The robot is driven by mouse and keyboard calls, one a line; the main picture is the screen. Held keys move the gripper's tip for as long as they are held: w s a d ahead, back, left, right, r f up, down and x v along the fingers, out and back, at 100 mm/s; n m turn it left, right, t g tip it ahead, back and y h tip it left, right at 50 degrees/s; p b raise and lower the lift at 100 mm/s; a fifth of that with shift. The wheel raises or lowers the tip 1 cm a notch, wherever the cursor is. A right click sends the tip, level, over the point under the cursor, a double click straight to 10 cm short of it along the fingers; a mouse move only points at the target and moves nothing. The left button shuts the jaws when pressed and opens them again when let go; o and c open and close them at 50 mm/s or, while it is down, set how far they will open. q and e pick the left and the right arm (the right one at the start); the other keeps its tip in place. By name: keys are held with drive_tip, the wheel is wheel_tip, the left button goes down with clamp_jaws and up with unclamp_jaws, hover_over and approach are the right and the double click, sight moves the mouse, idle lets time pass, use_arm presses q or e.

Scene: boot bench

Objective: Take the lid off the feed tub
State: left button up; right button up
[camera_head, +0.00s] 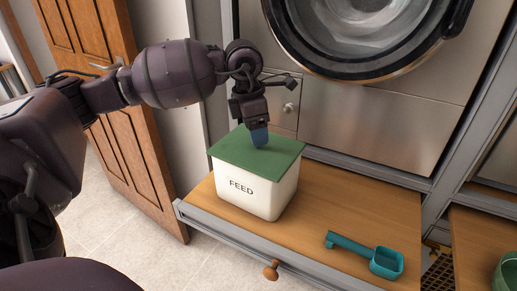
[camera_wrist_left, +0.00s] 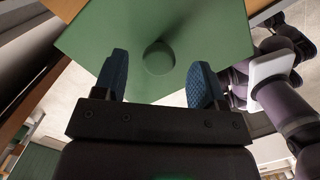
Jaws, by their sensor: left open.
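The feed tub (camera_head: 262,198) is a white box marked FEED, standing upright on the wooden bench top. Its flat green lid (camera_head: 280,155) lies on top of it. In the left wrist view the lid (camera_wrist_left: 100,40) fills the upper middle, with a round green knob (camera_wrist_left: 158,58) near its centre. My left gripper (camera_head: 260,140) points down above the lid; its blue fingers hide the knob in the head view. In the wrist view the left gripper (camera_wrist_left: 160,85) is open, with the knob between and slightly beyond its fingertips. I cannot tell whether the fingers touch it. My right gripper is not in view.
A teal scoop (camera_head: 368,254) lies on the bench (camera_head: 330,212) to the right of the tub. A round-doored machine (camera_head: 365,35) stands behind. A green bowl (camera_head: 507,272) is at the lower right edge. The bench between tub and scoop is clear.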

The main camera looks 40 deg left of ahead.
use_arm(q)
drive_tip(key=f, duration=0.2)
drive_tip(key=shift+w+f, duration=0.2)
drive_tip(key=shift+f, duration=0.2)
drive_tip(key=shift+r, duration=0.1)
drive_tip(key=c, duration=1)
drive_tip(key=shift+c, duration=0.2)
